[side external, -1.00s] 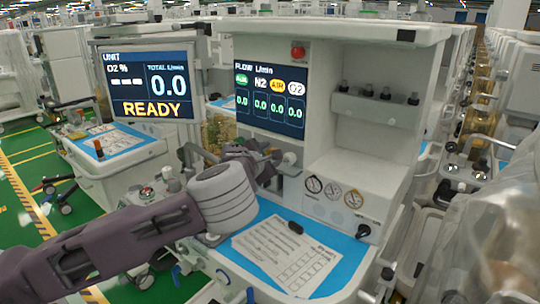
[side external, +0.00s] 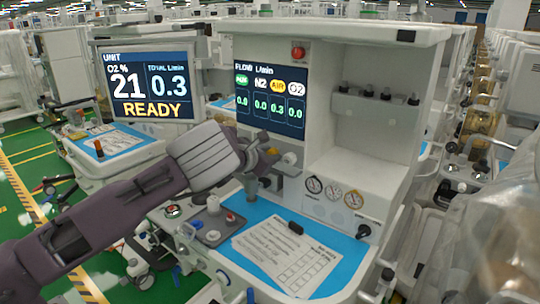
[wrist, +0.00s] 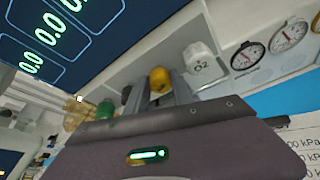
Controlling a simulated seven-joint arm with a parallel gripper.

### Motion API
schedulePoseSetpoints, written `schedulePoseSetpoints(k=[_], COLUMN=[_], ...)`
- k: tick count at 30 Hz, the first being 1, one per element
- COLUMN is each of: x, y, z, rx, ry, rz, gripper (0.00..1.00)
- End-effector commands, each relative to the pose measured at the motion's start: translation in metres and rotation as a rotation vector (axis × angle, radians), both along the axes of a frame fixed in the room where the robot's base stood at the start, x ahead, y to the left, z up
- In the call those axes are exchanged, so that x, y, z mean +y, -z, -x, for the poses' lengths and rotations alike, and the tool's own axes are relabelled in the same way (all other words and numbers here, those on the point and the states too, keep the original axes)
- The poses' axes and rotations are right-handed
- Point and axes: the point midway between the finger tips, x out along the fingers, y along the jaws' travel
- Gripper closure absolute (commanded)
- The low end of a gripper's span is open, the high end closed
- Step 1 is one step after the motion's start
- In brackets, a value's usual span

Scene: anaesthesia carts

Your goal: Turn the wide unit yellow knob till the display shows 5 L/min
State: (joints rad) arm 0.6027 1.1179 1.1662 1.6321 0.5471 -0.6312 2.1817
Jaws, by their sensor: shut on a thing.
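The yellow knob (wrist: 160,79) is on the panel below the flow display, between the two fingers of my gripper (wrist: 158,90) in the wrist view. The flow display (side external: 270,100) reads 0.3 under the yellow AIR label and 0.0 in the other columns. The unit screen (side external: 148,85) on the left shows O2 21 %, total 0.3 L/min and READY.
A white knob (wrist: 198,60) is close to the right of my fingers, and a green knob (wrist: 105,108) is to the left. Round gauges (side external: 333,192) are further right. A printed sheet (side external: 285,255) lies on the blue work surface below.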

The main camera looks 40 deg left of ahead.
Motion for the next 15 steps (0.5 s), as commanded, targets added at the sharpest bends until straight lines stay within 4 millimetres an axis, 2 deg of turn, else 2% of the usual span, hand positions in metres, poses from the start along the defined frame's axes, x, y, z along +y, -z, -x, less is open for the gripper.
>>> schedulePoseSetpoints(k=[15], x=[0.0052], y=[-0.0015], z=[0.0001], rx=[-0.002], ry=[-0.002], rz=[0.492], gripper=[1.0])
